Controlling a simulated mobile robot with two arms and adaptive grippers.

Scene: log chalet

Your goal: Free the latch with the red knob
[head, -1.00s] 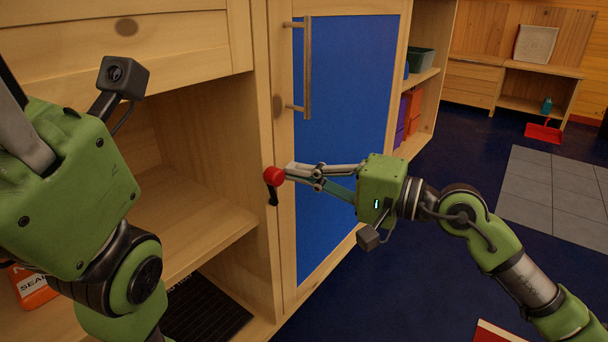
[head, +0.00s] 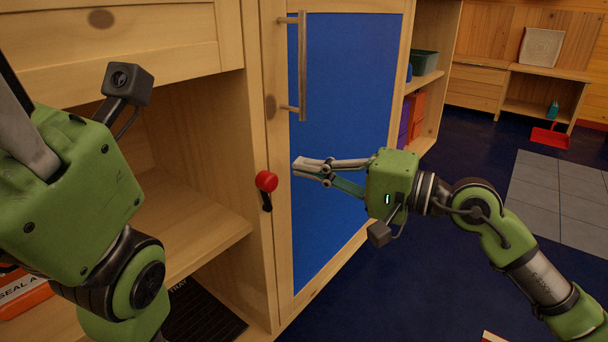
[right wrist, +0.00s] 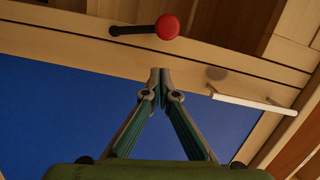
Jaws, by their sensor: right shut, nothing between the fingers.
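The latch has a red ball knob (head: 266,181) and a short black lever (head: 267,203). It sits on the wooden upright at the left side of the blue-panelled door (head: 345,110). In the head view the lever hangs below the knob. In the right wrist view the knob (right wrist: 167,27) and lever (right wrist: 128,30) lie beyond my fingertips. My right gripper (head: 298,168) is shut and empty, just right of the knob with a gap between, in front of the door. My left gripper (head: 28,150) is at the left edge, its fingertips out of frame.
A vertical bar handle (head: 302,65) is on the door above the latch. An open shelf (head: 190,215) lies left of it. Shelves with a green bin (head: 424,63) stand to the right. The blue floor (head: 400,270) below my right arm is mostly clear.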

